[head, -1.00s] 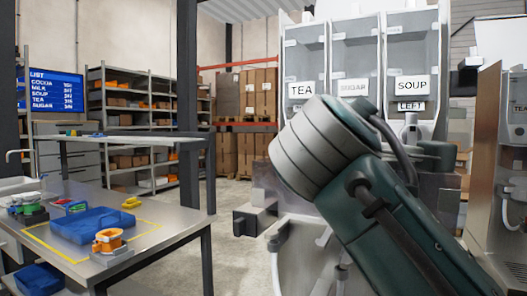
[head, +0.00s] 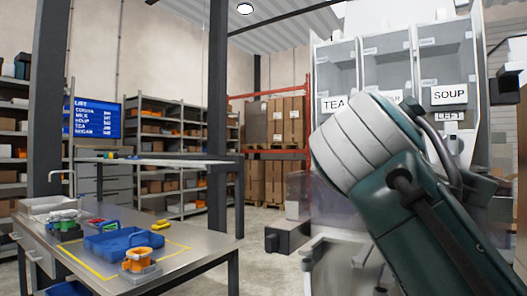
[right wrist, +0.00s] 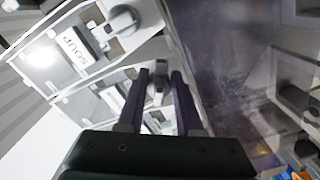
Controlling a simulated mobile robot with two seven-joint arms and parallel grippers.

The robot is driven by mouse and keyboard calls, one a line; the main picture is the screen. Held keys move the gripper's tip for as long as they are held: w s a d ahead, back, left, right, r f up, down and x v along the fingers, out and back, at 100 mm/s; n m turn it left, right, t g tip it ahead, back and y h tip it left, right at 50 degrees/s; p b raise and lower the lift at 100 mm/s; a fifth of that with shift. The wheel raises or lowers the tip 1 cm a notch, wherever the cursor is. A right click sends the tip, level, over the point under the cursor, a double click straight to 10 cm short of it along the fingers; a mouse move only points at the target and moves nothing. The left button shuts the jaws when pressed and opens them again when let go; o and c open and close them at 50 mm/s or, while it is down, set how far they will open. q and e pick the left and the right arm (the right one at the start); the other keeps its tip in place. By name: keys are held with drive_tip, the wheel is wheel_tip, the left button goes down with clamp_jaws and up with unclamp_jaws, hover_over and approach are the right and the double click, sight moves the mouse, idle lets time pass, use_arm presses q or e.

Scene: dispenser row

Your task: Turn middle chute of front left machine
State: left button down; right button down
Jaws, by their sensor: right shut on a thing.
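The front left machine (head: 487,62) stands at the right of the head view, with TEA (head: 334,104) and SOUP (head: 449,94) labels and a partly covered middle label. A LEFT plate (head: 450,116) is below SOUP. My right arm hides the middle chute in the head view. In the right wrist view my right gripper (right wrist: 160,74) is shut on the middle chute (right wrist: 157,94), a grey piece between its two dark fingers. The SOUP label (right wrist: 77,52) and the SOUP chute (right wrist: 124,18) show up and left of it. My left gripper is not in view.
A steel table (head: 205,250) at left holds a blue tray (head: 122,246) and an orange item on a grey block (head: 140,262). Shelves (head: 165,150) and a rack of boxes stand behind. A dark block (head: 287,238) juts out beside the machine. Some floor is clear between.

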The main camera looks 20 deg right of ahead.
drive_tip(key=c, duration=0.9)
unclamp_jaws()
